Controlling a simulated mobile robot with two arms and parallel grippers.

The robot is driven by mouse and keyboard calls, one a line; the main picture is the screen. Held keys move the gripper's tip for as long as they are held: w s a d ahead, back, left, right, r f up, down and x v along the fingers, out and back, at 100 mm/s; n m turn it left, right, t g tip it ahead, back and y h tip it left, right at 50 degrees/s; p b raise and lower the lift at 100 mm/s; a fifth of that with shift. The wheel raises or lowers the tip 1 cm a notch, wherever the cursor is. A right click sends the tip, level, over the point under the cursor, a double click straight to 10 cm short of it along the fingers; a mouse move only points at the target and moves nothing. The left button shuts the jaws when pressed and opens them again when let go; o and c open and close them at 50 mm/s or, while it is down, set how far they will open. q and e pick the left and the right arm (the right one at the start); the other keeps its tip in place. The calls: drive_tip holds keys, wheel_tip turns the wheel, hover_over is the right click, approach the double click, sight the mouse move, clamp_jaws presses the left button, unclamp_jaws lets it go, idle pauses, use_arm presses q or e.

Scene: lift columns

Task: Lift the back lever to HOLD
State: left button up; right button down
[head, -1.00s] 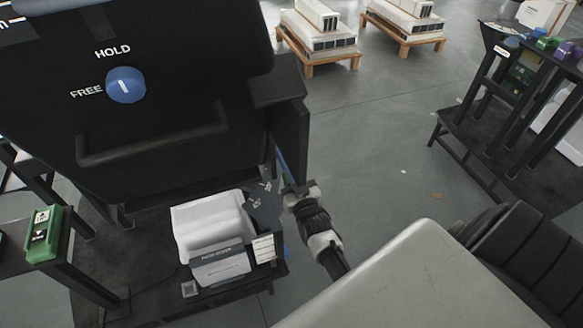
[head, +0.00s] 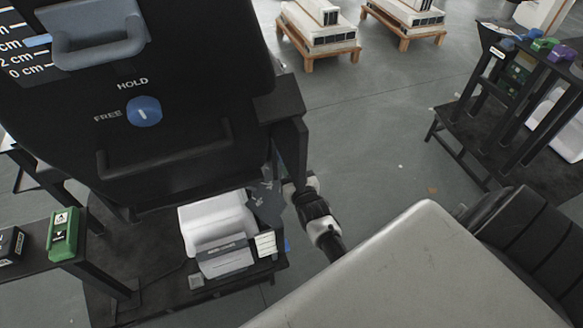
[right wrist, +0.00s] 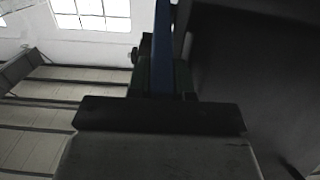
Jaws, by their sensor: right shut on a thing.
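My right gripper (head: 292,190) is low at the column's right side, beside a dark marked plate (head: 266,203). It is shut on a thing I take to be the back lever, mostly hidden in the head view. In the right wrist view a narrow blue bar (right wrist: 163,45) rises just beyond the dark gripper parts (right wrist: 160,115). The lever's setting cannot be read. My left gripper is not in view.
A grey handle (head: 100,45) sits beside a centimetre scale, above a black bar handle (head: 165,155). A white bin (head: 215,222) stands at the column's foot. A green box (head: 64,235) is on a left stand. A dark rack (head: 520,110) stands right; open floor lies between.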

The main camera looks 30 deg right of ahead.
drive_tip(key=shift+w+r, duration=0.2)
drive_tip(key=shift+r, duration=0.2)
drive_tip(key=c, duration=1.3)
unclamp_jaws()
drive_tip(key=o, duration=0.3)
drive_tip(key=shift+f, duration=0.25)
drive_tip(key=shift+s, duration=0.1)
drive_tip(key=f+b+v, duration=0.1)
drive_tip(key=v, duration=0.9)
drive_tip(key=shift+s+r, duration=0.35)
drive_tip(key=shift+r, duration=0.15)
drive_tip(key=shift+a+f, duration=0.1)
drive_tip(key=shift+a, duration=0.05)
